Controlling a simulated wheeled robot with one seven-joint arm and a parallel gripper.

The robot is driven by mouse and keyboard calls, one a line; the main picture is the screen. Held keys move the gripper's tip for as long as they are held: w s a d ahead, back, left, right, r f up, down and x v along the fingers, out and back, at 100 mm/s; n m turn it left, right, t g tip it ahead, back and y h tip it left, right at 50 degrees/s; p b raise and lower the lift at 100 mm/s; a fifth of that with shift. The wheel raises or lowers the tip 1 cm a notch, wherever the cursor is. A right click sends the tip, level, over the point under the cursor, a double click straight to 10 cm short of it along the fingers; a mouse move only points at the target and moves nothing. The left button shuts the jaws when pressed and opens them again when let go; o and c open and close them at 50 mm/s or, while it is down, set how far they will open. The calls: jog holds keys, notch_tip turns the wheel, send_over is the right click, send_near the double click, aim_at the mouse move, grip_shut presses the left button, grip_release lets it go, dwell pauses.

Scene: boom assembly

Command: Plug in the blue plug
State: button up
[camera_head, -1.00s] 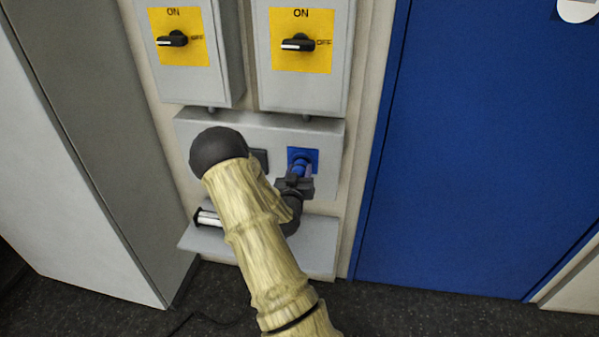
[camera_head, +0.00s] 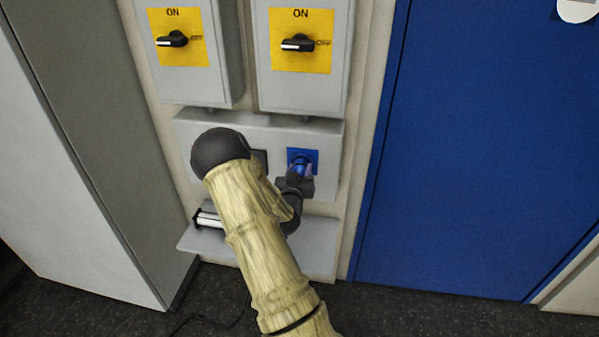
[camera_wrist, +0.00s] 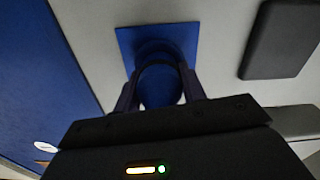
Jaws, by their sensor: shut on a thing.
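The blue plug (camera_head: 300,165) is at the blue socket (camera_head: 311,155) on the grey wall panel. My gripper (camera_head: 298,176) is shut on the plug, with my arm reaching up from below. In the wrist view the plug (camera_wrist: 160,86) sits between the two dark fingers of my gripper (camera_wrist: 160,92). Its far end meets the blue square socket plate (camera_wrist: 182,42), in line with it. I cannot tell how deep the plug sits, since the gripper and the plug body hide the joint.
A dark socket cover (camera_head: 260,160) is left of the blue socket, partly behind my arm. Two grey switch boxes with yellow plates (camera_head: 301,60) hang above. A grey shelf (camera_head: 316,245) juts out below. A blue door (camera_head: 480,150) is at right, a grey cabinet (camera_head: 90,150) at left.

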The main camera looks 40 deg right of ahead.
jog(key=shift+d, duration=0.1)
jog(key=o, duration=1.3)
jog(key=shift+p+v, duration=2.2)
jog(key=shift+v, duration=6.4)
jog(key=shift+w, duration=0.1)
